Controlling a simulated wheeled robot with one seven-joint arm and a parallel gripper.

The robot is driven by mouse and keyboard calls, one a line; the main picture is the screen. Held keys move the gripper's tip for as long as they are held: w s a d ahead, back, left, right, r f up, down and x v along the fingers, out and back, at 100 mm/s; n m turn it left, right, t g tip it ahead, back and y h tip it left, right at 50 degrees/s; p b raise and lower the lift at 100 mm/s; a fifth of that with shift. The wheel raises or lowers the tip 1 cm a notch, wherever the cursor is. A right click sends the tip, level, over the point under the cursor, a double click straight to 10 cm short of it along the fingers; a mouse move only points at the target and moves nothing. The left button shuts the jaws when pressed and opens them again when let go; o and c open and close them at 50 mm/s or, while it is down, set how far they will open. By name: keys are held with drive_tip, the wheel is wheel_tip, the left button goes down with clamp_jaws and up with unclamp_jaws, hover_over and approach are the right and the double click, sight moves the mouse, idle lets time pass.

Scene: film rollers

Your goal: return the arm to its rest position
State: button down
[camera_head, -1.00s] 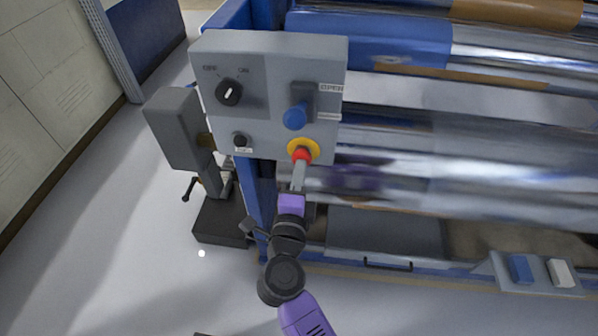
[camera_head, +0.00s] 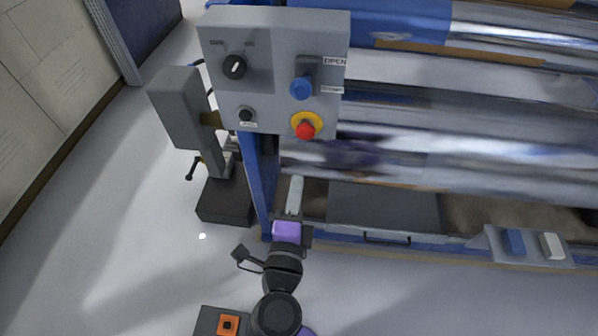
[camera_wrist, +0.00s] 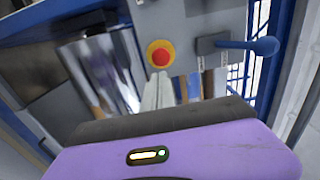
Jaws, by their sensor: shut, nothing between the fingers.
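My gripper (camera_head: 295,192) is at the end of my purple and black arm, below the grey control panel (camera_head: 222,92) in the head view. Its pale fingers are together with nothing between them, and they touch nothing that I can see. The fingers also show in the wrist view (camera_wrist: 158,92), just below the red button in the picture. The red button on its yellow ring (camera_head: 306,127) is on the panel's lower right, clear of the fingertips; it also shows in the wrist view (camera_wrist: 160,55).
The panel carries a black dial (camera_head: 234,67), a small black button (camera_head: 246,114) and a blue-knobbed lever (camera_head: 301,88). Large shiny rollers (camera_head: 450,150) stretch to the right. A grey box on a stand (camera_head: 180,110) is left of the blue frame. White floor (camera_head: 130,230) lies open at left.

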drive_tip(key=shift+s, duration=0.8)
wheel_tip(320, 180, up, 7)
drive_tip(key=s+a+n+t+y, duration=0.1)
drive_tip(key=s+n+t+y, duration=0.1)
drive_tip(key=n+t, duration=0.1)
drive_tip(key=s+d+r+n+t+y, duration=0.1)
drive_tip(key=s+d+r+n+y, duration=0.1)
drive_tip(key=s+d+n, duration=0.35)
drive_tip(key=s+d+f+n+g+h+b, duration=0.1)
drive_tip(key=s+d+f+n+g, duration=0.2)
drive_tip(key=s+d, duration=0.6)
drive_tip(key=s+d+f+n+g+h+b, duration=0.1)
drive_tip(key=s+d+f+n+g, duration=0.3)
drive_tip(key=s+d, duration=0.6)
drive_tip(key=s+f+n+h, duration=0.1)
drive_tip(key=s+f+n, duration=0.1)
drive_tip(key=s, duration=0.3)
drive_tip(key=shift+s+d+n, duration=0.2)
drive_tip(key=shift+d+n, duration=0.05)
drive_tip(key=shift+n, duration=0.2)
